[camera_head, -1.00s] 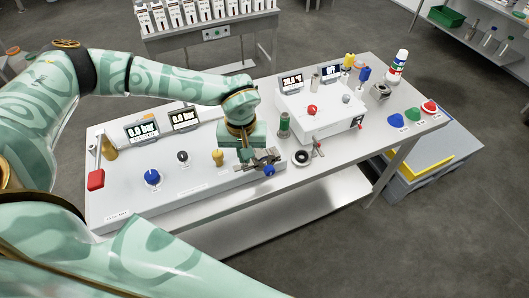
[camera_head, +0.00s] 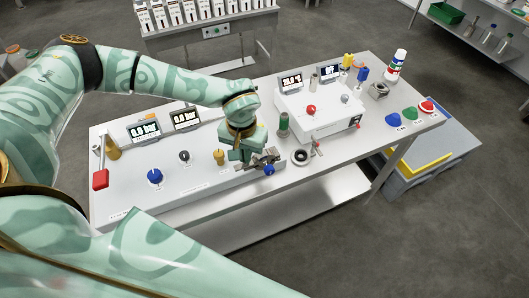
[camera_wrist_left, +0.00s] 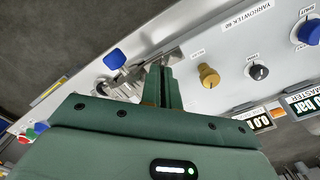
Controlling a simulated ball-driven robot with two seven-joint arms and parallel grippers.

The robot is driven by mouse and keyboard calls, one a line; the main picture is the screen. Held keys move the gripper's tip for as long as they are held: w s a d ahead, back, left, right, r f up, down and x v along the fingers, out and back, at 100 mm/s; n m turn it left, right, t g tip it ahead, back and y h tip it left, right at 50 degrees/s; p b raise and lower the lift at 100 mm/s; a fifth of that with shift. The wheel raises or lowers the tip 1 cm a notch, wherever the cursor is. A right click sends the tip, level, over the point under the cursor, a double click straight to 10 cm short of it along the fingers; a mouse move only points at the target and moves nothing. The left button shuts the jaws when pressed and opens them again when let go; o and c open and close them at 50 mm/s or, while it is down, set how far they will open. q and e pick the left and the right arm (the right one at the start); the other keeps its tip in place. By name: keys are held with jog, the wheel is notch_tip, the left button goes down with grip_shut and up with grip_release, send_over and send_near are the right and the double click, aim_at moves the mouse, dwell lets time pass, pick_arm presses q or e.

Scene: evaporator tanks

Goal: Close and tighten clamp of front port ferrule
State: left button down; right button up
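My left gripper (camera_head: 256,160) is at the front edge of the white panel box, right at the metal clamp (camera_head: 270,160). The clamp has a blue knob (camera_head: 268,169) on its front side. In the left wrist view the clamp (camera_wrist_left: 128,80) and its blue knob (camera_wrist_left: 114,60) lie just left of my left gripper's fingertips (camera_wrist_left: 163,66). A metal arm of the clamp reaches to the fingertips. The fingers look close together, but I cannot tell whether they grip the arm. The gripper body hides part of the clamp and the ferrule. My right gripper is not in view.
A yellow knob (camera_head: 219,157), a black knob (camera_head: 184,156) and a blue knob (camera_head: 154,176) stand on the panel left of the gripper. A green-topped post (camera_head: 284,125) and a black ring-shaped part (camera_head: 300,157) are close on the right. A white instrument box (camera_head: 318,112) stands behind them.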

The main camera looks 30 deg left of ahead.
pick_arm(q)
jog(key=shift+r+m, duration=0.1)
jog(key=shift+m, duration=0.8)
jog(key=shift+p, duration=0.3)
jog(key=shift+m+p, duration=0.5)
jog(key=shift+m, duration=0.5)
